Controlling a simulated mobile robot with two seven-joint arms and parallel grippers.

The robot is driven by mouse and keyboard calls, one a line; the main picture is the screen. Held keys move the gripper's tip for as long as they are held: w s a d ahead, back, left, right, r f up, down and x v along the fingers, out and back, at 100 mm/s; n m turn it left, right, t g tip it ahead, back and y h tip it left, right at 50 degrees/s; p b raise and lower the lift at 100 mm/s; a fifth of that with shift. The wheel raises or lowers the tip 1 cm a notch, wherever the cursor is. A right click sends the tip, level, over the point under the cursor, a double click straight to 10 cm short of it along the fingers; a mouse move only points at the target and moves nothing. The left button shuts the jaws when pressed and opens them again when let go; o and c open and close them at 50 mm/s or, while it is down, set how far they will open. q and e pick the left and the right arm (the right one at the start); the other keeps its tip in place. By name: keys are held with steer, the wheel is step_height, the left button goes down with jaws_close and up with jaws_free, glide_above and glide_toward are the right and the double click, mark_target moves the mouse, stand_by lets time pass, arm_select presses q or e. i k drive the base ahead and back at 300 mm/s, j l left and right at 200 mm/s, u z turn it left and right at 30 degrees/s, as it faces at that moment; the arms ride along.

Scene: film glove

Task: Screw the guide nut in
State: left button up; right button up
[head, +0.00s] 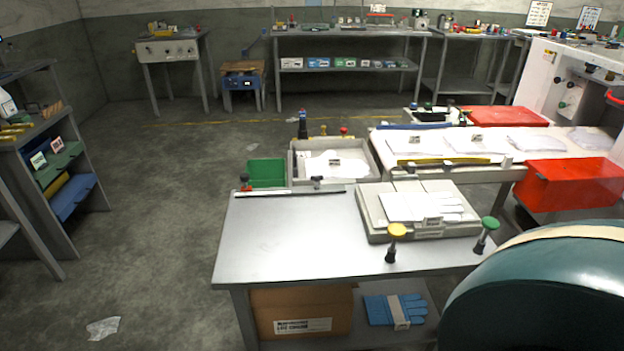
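No part is plainly recognisable as the guide nut. On the near grey table (290,240) stand a yellow-topped knob (397,231) and a green-topped knob (489,224), both on dark stems, at the front right. Which of these is the nut, I cannot tell. Neither of my grippers is in view.
A pale tray (376,225) with white gloves sits on the table. Behind are a green bin (266,173), a grey bin (370,158) and a red bin (560,188). A large dark green rounded shape covers the lower right. The floor at left is mostly clear.

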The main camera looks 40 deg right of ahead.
mark_target(316, 178)
steer(key=i+l, duration=0.15)
steer(key=l, duration=0.25)
steer(key=i+l, duration=0.15)
steer(key=l, duration=0.25)
steer(key=i+l, duration=0.35)
steer(key=i, duration=0.1)
